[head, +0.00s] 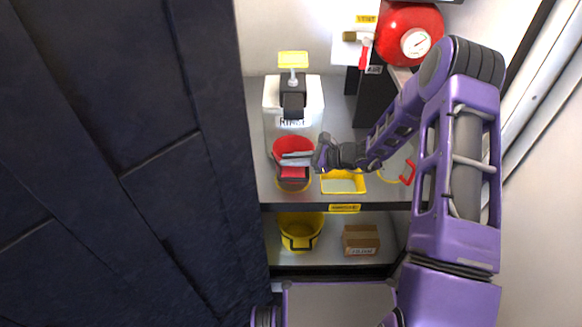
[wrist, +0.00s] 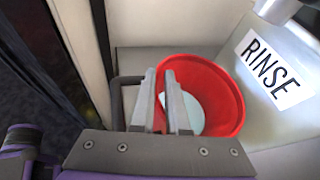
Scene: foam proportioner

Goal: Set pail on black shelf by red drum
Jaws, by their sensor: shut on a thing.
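A red pail (head: 292,146) with a dark handle is on the left of the upper shelf, in front of the white RINSE tank. In the wrist view the red pail (wrist: 222,88) is open at the top, with a pale round patch inside. My gripper (head: 290,158) is shut on the pail at its handle side; its fingers (wrist: 160,75) hide the exact contact. I cannot tell whether the pail touches the surface below. The red drum (head: 405,28) with a gauge is at the upper right. A black block (head: 372,100) stands below it, partly behind my arm.
The RINSE tank (head: 310,98) with its tap is close behind the pail. A yellow-rimmed tray (head: 343,183) lies to its right. A yellow bucket (head: 300,230) and a cardboard box (head: 361,240) are on the lower shelf. A dark panel (head: 160,160) closes the left side.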

